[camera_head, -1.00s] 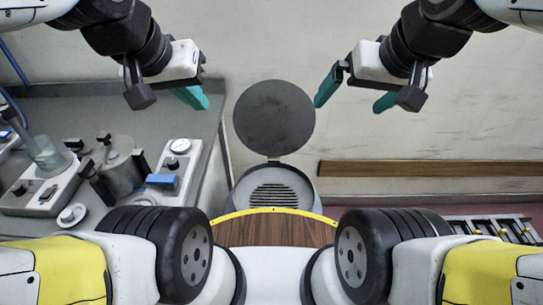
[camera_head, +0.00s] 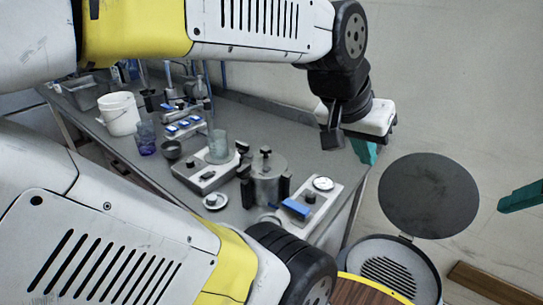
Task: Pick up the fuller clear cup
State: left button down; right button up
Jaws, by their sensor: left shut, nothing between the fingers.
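One clear cup (camera_head: 146,140) with bluish-purple contents in its lower part stands on the grey bench at the left, near a white bucket. Another clear, greenish cup (camera_head: 219,147) stands on a white stirrer-like device nearer the middle. Its fill level is hard to make out. My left gripper (camera_head: 364,150) is shut and empty, over the right end of the bench, to the right of both cups and well apart from them. Only a teal finger of my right gripper (camera_head: 521,197) shows at the right edge.
The bench also carries a white bucket (camera_head: 119,113), a dark bowl (camera_head: 171,150), a metal pot (camera_head: 265,180) and a gauge device (camera_head: 318,198). A round bin with its dark lid (camera_head: 429,195) raised stands right of the bench.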

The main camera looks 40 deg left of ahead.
aim_at(144, 141)
jog(key=u, duration=2.45)
jog(key=j, duration=1)
jog(key=i+j+u, duration=0.2)
jog(key=i+j, duration=0.4)
jog(key=i+l, duration=0.3)
jog(key=i+l+u, duration=0.1)
jog(key=i+l, duration=0.25)
jog(key=l, duration=0.15)
